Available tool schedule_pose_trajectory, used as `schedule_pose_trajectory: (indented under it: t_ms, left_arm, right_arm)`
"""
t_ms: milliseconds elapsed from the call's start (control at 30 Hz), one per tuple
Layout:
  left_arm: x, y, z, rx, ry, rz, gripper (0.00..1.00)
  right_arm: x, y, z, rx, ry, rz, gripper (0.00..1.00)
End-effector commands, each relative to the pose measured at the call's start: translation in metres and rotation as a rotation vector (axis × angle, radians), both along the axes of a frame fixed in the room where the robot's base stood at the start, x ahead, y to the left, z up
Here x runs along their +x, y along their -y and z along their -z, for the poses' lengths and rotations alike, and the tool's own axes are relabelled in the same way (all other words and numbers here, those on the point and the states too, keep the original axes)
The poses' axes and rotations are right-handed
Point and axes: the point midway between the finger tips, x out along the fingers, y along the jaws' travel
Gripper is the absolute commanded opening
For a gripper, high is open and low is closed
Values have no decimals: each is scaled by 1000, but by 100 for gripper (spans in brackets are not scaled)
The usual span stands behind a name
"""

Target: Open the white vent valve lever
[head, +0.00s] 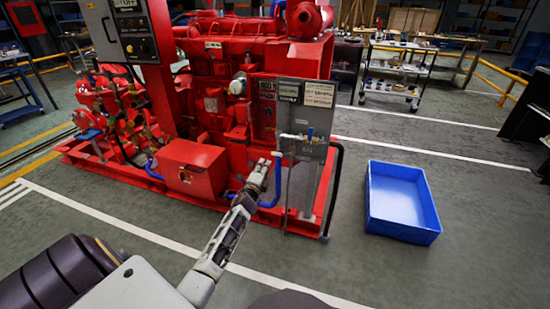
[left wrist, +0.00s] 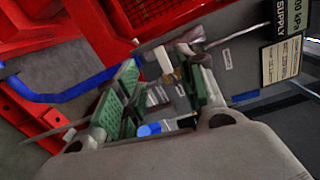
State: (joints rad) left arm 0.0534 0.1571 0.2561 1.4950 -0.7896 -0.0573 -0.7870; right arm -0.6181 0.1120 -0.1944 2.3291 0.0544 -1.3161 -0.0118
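A white lever (left wrist: 163,59) with a brass-coloured stem shows in the left wrist view, in front of the grey panel (head: 317,112) of the red pumpset. My left gripper (head: 268,160) is at the panel's lower left side in the head view. In the left wrist view my left gripper (left wrist: 165,80) has its green-padded fingers apart, with the lever near the gap between their tips. I cannot tell whether a finger touches the lever. In the head view the lever cannot be told apart from the fingertips. My right gripper is not in view.
A blue-handled valve (head: 310,134) and pale pipe stand on the panel above my left gripper. A blue hose (head: 270,199) curves below. An open blue bin (head: 402,201) sits on the floor at right. A white-shelved cart (head: 393,72) stands behind it. Floor in front is clear.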

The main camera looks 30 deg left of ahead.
Motion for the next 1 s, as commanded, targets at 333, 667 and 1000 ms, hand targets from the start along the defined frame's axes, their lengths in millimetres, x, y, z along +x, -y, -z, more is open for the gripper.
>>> schedule_pose_trajectory:
  t_ms: [333,667,1000]
  left_arm:
    - [1,7,8,-57,26,40,39]
    - [2,11,6,-131,58,55,39]
    - [2,11,6,-134,58,54,39]
  right_arm:
    - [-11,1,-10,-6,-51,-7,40]
    - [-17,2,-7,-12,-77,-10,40]
    - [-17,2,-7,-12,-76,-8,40]
